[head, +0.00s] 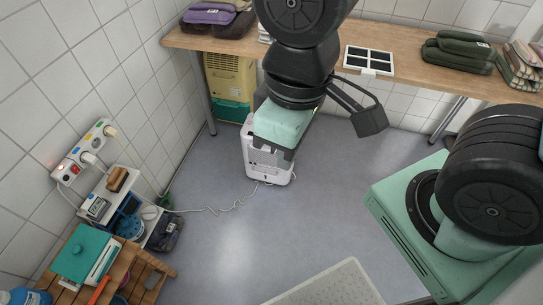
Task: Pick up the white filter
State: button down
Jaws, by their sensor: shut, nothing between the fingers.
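The white filter (369,51) is a flat white frame with dark mesh panes and a small tab at its front edge. It lies on the wooden bench at the back, right of my arm. My gripper (284,153) hangs below and to the left of it in the picture, apart from it, in front of a white appliance on the floor. The fingers are dark and mostly hidden under the mint-green hand; they look shut and hold nothing visible.
The white appliance (263,171) stands on the floor with a cord (225,209) running left. Dark green folded cloths (459,53) lie right of the filter on the bench (407,63). A wooden cart (155,268) stands at lower left. The middle floor is clear.

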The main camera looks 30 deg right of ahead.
aim_at(370, 62)
jog(key=l+z, duration=0.15)
jog(key=l, duration=0.3)
jog(key=i+l+z, duration=0.15)
jog(key=l, duration=0.3)
jog(key=i+l+z, duration=0.1)
jog(key=l, duration=0.3)
jog(key=i+l+z, duration=0.15)
jog(key=l, duration=0.3)
jog(key=i+l+z, duration=0.15)
jog(key=l, duration=0.25)
jog(key=k, duration=0.05)
